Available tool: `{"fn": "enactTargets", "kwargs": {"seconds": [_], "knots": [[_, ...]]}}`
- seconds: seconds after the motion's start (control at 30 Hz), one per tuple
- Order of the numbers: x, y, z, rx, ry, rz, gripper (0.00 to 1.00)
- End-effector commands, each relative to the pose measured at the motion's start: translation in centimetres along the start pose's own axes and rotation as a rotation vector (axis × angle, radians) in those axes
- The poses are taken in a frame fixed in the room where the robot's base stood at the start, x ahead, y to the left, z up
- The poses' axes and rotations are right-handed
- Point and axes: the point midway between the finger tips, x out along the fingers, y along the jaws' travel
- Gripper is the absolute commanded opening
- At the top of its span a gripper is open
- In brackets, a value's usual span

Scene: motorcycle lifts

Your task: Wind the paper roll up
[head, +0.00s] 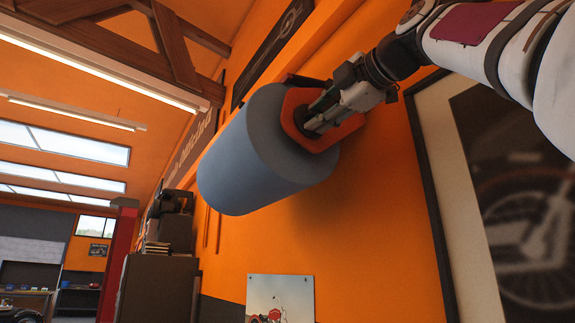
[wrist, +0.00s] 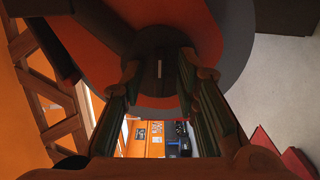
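The paper roll (head: 262,158) is a large blue-grey cylinder mounted high along the orange wall, with its grey end disc toward my arm. An orange-red holder plate (head: 295,118) crosses that end; it also shows in the wrist view (wrist: 205,25). A dark round hub (wrist: 160,66) sits at the middle of the end. My gripper (head: 312,122) is right at this end, pointing at the hub. In the wrist view, its two fingers (wrist: 159,72) stand wide apart, with the hub between or just beyond their tips. Whether the fingertips touch the hub cannot be told.
A framed motorcycle picture (head: 515,190) hangs on the wall at right, below my arm. A small poster (head: 280,298) is beneath the roll. A brown cabinet (head: 158,287) stands at lower left. Wooden roof beams (head: 175,45) are overhead. The air left of the roll looks clear.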

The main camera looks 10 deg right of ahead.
Motion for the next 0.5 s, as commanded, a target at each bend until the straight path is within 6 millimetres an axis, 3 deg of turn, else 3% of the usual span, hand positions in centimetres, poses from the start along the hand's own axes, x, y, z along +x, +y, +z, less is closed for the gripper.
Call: {"fn": "enactTargets", "kwargs": {"seconds": [0.23, 0.5], "knots": [[-0.9, 0.0, 0.0, 0.001, -0.002, 0.001, 0.28], [-6.0, 0.1, 0.0, 0.001, -0.001, 0.003, 0.28]]}}
